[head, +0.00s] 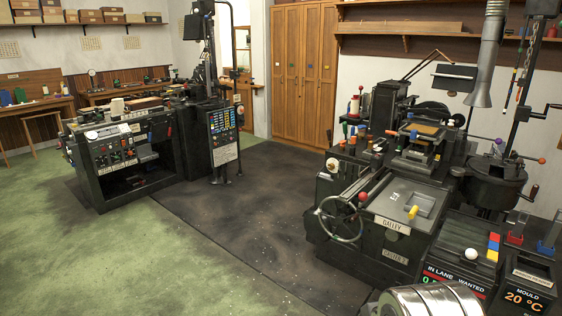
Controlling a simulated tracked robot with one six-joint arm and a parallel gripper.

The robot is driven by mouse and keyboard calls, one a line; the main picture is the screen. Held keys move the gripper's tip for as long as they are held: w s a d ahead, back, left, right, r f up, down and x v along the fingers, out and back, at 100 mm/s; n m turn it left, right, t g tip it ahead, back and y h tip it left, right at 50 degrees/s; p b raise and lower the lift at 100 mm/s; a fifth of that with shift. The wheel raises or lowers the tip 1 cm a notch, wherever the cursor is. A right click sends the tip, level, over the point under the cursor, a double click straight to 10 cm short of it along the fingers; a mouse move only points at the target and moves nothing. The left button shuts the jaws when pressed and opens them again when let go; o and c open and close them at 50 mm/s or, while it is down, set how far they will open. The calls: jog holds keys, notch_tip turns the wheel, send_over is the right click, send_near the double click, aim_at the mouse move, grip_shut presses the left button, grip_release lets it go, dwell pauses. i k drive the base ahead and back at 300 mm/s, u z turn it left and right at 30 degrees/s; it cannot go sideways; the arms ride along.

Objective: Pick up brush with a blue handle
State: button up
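I cannot pick out for sure a brush with a blue handle. A small blue item (545,248) with a greyish upright part stands at the far right edge, on top of the dark cabinet marked MOULD. It is too small to tell whether it is a brush. A similar red item (515,239) stands just left of it.
The black casting machine (400,215) with a handwheel (341,220) and a GALLEY plate fills the right side. A second black machine (125,160) with a control panel stands at left. Dark and green floor between them is clear. Wooden lockers (303,75) stand behind.

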aim_at(353, 128)
jog(key=z, duration=0.05)
jog(key=i, duration=3.6)
jog(key=z, duration=0.2)
